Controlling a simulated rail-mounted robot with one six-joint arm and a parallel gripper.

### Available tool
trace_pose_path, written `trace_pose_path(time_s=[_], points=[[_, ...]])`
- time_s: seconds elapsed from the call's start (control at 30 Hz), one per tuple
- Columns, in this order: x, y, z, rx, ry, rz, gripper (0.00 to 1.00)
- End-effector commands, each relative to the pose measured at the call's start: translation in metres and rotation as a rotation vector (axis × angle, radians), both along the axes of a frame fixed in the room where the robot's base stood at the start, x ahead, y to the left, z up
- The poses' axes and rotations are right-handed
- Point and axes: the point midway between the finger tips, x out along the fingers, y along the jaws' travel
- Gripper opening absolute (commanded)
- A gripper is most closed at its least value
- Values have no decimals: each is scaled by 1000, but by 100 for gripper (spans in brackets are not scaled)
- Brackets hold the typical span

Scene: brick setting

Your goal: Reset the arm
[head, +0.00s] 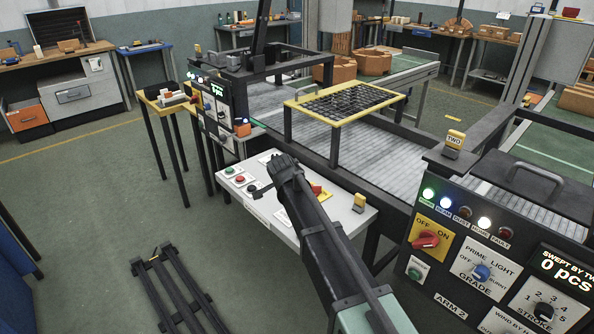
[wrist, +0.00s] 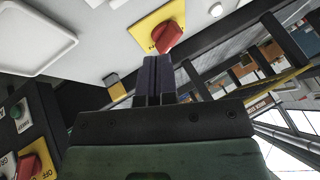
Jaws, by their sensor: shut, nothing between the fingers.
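My gripper (head: 284,162) is over the white control table in the head view. In the wrist view its dark fingers (wrist: 153,80) are together and empty. A red rotary switch on a yellow plate (wrist: 166,36) shows just beyond the fingertips; I cannot tell if they touch it. A red button (head: 239,180) and a green button (head: 228,171) are left of my gripper. The ARM 2 console (head: 480,280) at right has a red OFF/ON switch (head: 425,240) and a green button (head: 416,273).
A yellow-framed grate (head: 347,99) stands on legs over the grey conveyor behind the table. A yellow-topped post (head: 359,202) is at the table's right corner. Another console (head: 211,104) stands beyond on the left. A dark frame (head: 172,290) lies on the floor.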

Motion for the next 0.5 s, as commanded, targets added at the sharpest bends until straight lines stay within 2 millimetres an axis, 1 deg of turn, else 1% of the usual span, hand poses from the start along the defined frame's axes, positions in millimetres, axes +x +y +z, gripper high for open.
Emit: trace_pose_path(time_s=[0.07, 0.13, 0.17, 0.2, 0.27, 0.3, 0.37, 0.4, 0.47, 0.5], points=[[-5, -2, -3, -77, 46, 93, 0], [-34, -10, -10, -180, 145, 257, 0], [-55, -18, -13, -224, 202, 346, 0], [-89, -38, -16, -279, 289, 475, 0], [-140, -79, -17, -324, 414, 656, 0], [-172, -105, -16, -330, 481, 761, 0], [-218, -140, -14, -315, 557, 889, 0], [-245, -160, -11, -294, 592, 952, 0], [-280, -186, -7, -252, 624, 994, 0], [-297, -201, -5, -222, 633, 986, 0]])
